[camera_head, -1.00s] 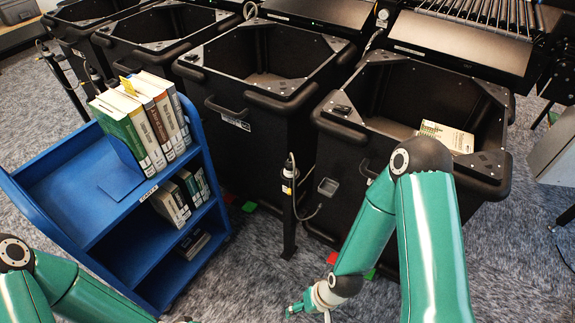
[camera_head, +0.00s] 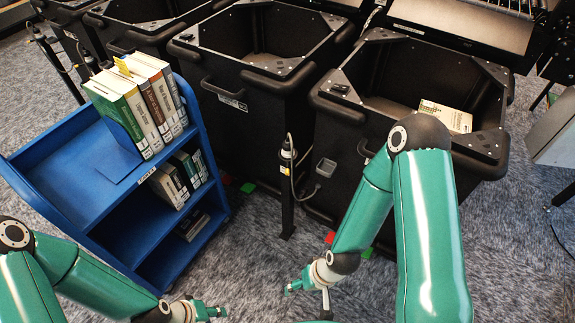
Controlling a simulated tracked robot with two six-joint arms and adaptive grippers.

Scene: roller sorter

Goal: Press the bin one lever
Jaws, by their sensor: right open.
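A black bin (camera_head: 400,75) with a book in it stands at the right. At the foot of this bin are a small red lever (camera_head: 330,237) and a small green one (camera_head: 367,253), partly hidden by my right arm. Another black bin (camera_head: 250,98) left of it also has a red and a green lever (camera_head: 248,187) at its foot. I cannot tell which bin is number one. My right gripper (camera_head: 306,289) is open and empty, below and left of the red lever in the picture. My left gripper (camera_head: 206,311) shows at the bottom edge; its opening is unclear.
A blue cart (camera_head: 75,170) with several books stands at the left. A thin black post with a sensor (camera_head: 288,180) stands between the two bins. A roller conveyor (camera_head: 475,25) lies behind the right bin. Carpet (camera_head: 250,255) in front is clear.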

